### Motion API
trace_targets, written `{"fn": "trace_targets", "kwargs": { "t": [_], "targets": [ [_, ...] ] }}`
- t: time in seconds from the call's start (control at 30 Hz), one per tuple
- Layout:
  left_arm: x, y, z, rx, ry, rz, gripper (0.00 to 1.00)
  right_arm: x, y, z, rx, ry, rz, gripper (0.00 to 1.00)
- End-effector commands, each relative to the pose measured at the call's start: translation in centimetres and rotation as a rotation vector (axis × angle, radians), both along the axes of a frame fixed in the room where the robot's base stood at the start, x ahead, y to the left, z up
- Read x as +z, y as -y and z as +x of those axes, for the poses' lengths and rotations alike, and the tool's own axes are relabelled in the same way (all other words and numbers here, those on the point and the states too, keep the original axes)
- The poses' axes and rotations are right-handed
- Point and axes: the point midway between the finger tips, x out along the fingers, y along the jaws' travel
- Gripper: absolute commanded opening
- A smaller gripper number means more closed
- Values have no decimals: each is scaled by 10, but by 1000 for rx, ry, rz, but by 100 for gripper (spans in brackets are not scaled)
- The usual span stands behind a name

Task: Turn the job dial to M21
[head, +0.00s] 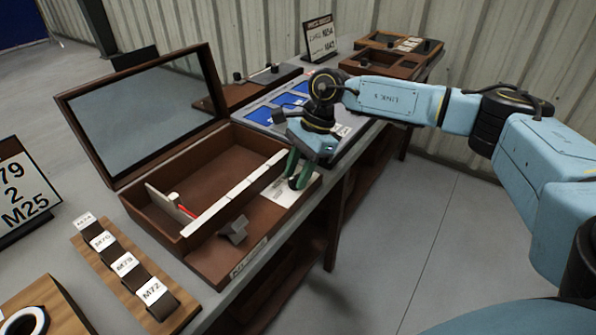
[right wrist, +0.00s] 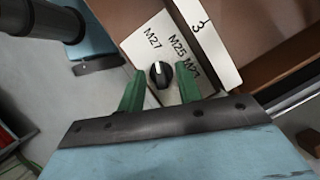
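The job dial (right wrist: 161,75) is a small black knob with a white mark on a pale plate (head: 283,196), at the right end of the open brown box. The white mark points up the picture, nearer M27 than M21. My right gripper (head: 297,171) has its green fingers over the plate. In the right wrist view, the right gripper (right wrist: 160,70) is open, one finger on each side of the dial. I cannot tell whether they touch it. The dial is hidden in the head view. My left gripper is out of view.
A wooden strip (head: 90,262) with labelled blocks stands in front. A blue tray (head: 262,113) lies beyond the box. Open floor (head: 400,235) lies right of the bench.

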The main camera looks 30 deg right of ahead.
Motion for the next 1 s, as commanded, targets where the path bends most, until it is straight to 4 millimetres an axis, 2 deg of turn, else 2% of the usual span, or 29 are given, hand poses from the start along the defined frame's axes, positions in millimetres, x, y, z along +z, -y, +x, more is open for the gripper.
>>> {"fn": "trace_targets", "kwargs": {
  "t": [0.17,0.43,0.87,1.0],
  "targets": [
    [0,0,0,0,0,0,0,0,0,0,0,0,0,35],
    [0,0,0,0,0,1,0,0,0,0,0,0,0,0],
    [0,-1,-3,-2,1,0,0,1,0,-1,-54,-2,0,0],
    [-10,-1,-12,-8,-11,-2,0,1,1,-2,-131,-1,0,0]
  ]
}}
